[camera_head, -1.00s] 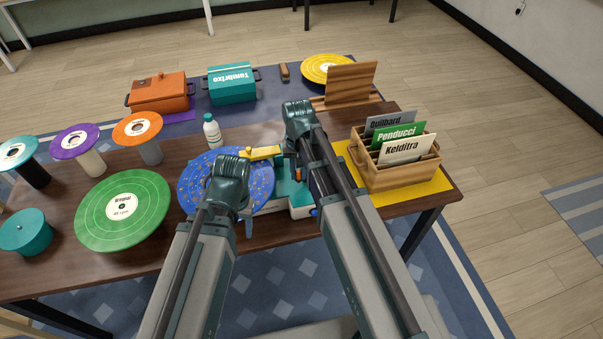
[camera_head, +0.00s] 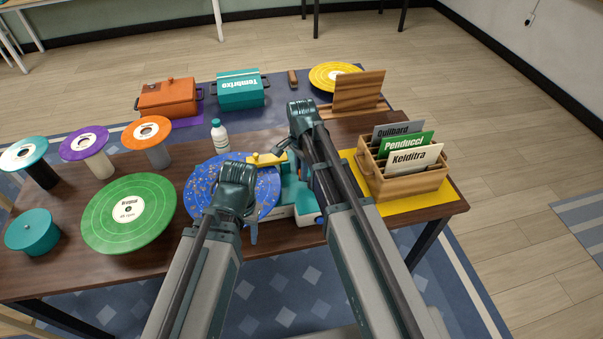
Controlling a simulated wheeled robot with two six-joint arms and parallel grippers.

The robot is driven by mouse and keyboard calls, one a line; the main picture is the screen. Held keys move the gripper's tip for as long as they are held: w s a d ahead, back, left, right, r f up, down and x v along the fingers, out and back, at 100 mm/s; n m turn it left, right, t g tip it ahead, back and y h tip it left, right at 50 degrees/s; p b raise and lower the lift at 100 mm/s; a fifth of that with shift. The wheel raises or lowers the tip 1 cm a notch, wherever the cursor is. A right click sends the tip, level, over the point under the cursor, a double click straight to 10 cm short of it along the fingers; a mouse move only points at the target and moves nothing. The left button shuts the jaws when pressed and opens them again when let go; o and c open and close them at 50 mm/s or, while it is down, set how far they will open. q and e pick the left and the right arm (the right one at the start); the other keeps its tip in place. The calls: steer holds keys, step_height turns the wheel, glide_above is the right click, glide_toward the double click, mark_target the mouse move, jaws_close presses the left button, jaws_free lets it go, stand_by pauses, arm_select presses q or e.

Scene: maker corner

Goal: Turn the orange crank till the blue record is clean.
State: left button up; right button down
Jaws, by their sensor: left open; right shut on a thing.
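The blue record (camera_head: 205,178) lies flat on a teal and white machine (camera_head: 304,202), with many small orange-brown specks over its visible surface. A yellow bar (camera_head: 264,159) reaches over the record's far right edge. My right gripper (camera_head: 285,147) is at the machine's far side, shut; its own arm hides most of it. The orange crank is hidden there behind the arm, so the grip on it does not show clearly. My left gripper (camera_head: 252,234) is open and empty by the record's near right edge; its wrist covers part of the record.
A green record (camera_head: 155,225) lies left of the blue one. A white bottle (camera_head: 220,137) stands close behind it. A wooden sleeve rack (camera_head: 430,183) is right of my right arm. Orange (camera_head: 168,98) and teal (camera_head: 240,92) boxes stand at the back.

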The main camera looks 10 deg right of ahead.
steer(key=m, duration=0.1)
steer(key=w+m, duration=0.1)
steer(key=m, duration=0.1)
steer(key=shift+w+d+m, duration=0.1)
steer(key=shift+d+m, duration=0.2)
steer(key=shift+w+d+m, duration=0.15)
steer(key=shift+d+m, duration=0.05)
steer(key=shift+m, duration=0.5)
steer(key=shift+w+d+m, duration=0.15)
steer(key=shift+d+m, duration=0.05)
steer(key=shift+m, duration=0.5)
steer(key=c, duration=0.7)
jaws_free()
steer(key=shift+c, duration=0.2)
steer(key=shift+r, duration=0.15)
step_height(320, 180, up, 14)
steer(key=p, duration=1.4)
steer(key=shift+f, duration=0.2)
